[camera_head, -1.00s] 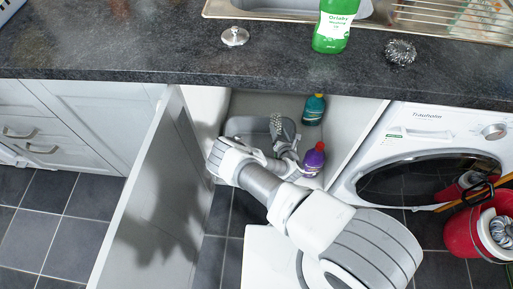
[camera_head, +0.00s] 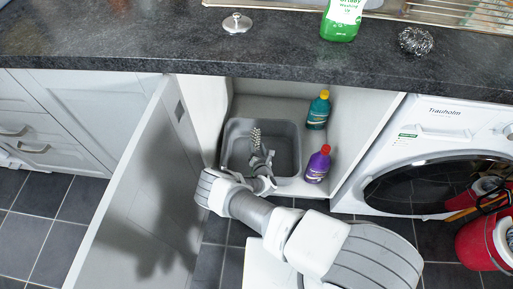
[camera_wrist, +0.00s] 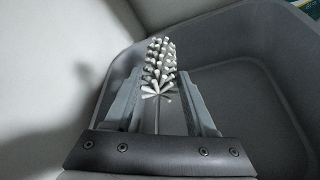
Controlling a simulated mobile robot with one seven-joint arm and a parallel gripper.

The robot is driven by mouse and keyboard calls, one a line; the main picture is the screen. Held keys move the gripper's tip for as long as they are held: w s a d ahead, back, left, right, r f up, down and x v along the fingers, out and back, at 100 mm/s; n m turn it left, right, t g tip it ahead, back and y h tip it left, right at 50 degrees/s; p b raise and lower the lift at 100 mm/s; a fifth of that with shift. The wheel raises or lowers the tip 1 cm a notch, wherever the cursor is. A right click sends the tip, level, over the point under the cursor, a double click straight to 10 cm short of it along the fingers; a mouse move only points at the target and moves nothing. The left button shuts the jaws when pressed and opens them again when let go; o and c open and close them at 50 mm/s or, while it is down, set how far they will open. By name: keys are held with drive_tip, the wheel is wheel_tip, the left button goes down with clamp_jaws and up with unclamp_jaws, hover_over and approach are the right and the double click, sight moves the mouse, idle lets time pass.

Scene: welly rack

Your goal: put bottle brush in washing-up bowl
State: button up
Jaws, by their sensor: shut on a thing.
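The bottle brush (camera_head: 256,137) has pale bristles and is held in my gripper (camera_head: 262,158), which is shut on it. In the wrist view the brush (camera_wrist: 160,62) stands out between the two fingers of my gripper (camera_wrist: 160,95), bristle end pointing away. The grey washing-up bowl (camera_head: 290,128) sits inside the open cupboard under the worktop. My gripper and the brush are over the bowl in the head view. In the wrist view the bowl's rim (camera_wrist: 228,28) and inside lie behind the brush. The brush's height above the bowl floor is hard to tell.
A teal bottle (camera_head: 317,112) and a purple bottle (camera_head: 317,166) stand right of the bowl in the cupboard. The open cupboard door (camera_head: 135,190) is close on the left. The worktop (camera_head: 180,45) lies above; a washing machine (camera_head: 440,150) and red bucket (camera_head: 480,243) are at right.

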drive_tip(key=shift+r, duration=0.1)
drive_tip(key=shift+f+b, duration=0.35)
drive_tip(key=shift+f, duration=0.3)
drive_tip(key=o, duration=1.3)
drive_tip(key=shift+o, duration=0.2)
drive_tip(key=shift+r, duration=0.1)
